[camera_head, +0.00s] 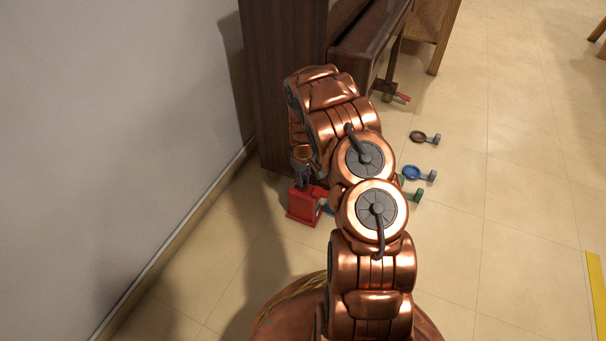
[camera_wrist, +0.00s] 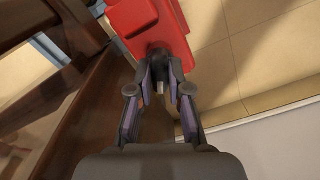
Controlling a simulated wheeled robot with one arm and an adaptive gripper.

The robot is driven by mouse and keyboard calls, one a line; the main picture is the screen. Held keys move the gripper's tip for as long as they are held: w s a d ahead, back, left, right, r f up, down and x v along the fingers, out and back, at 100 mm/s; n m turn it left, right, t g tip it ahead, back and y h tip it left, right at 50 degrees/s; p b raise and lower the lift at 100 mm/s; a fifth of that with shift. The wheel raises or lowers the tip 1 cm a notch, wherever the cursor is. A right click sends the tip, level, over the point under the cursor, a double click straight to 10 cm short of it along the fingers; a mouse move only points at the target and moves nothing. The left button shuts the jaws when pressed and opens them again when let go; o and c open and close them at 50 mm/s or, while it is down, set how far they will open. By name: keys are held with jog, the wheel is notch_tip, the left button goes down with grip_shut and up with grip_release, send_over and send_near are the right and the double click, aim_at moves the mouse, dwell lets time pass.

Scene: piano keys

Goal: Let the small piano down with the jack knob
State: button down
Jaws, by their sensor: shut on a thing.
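The small piano (camera_head: 285,75) is dark brown wood and stands against the wall at the top of the head view. Its wood fills the left of the wrist view (camera_wrist: 82,115). The red jack (camera_head: 302,207) is on the floor at the piano's near end. It also shows at the top of the wrist view (camera_wrist: 150,22). My gripper (camera_wrist: 162,72) is shut on the grey jack knob (camera_wrist: 159,84), which is mostly hidden between the fingers. In the head view my arm covers much of the piano's lower part, so any gap under it is hidden.
A brown cup-shaped piece (camera_head: 418,136), a blue one (camera_head: 412,172) and a partly hidden green piece (camera_head: 418,194) lie on the floor to the right. The wall (camera_head: 120,150) is close on the left. Tiled floor is open at right, with a yellow strip (camera_head: 598,290).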

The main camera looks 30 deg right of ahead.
jog(key=m+p, duration=0.3)
jog(key=m, duration=0.3)
jog(key=shift+r, duration=0.1)
jog(key=m+p, duration=0.2)
jog(key=m, duration=0.4)
jog(key=shift+m, duration=0.3)
dwell(0.3)
jog(key=c, duration=1.1)
grip_release()
notch_tip(320, 180, up, 12)
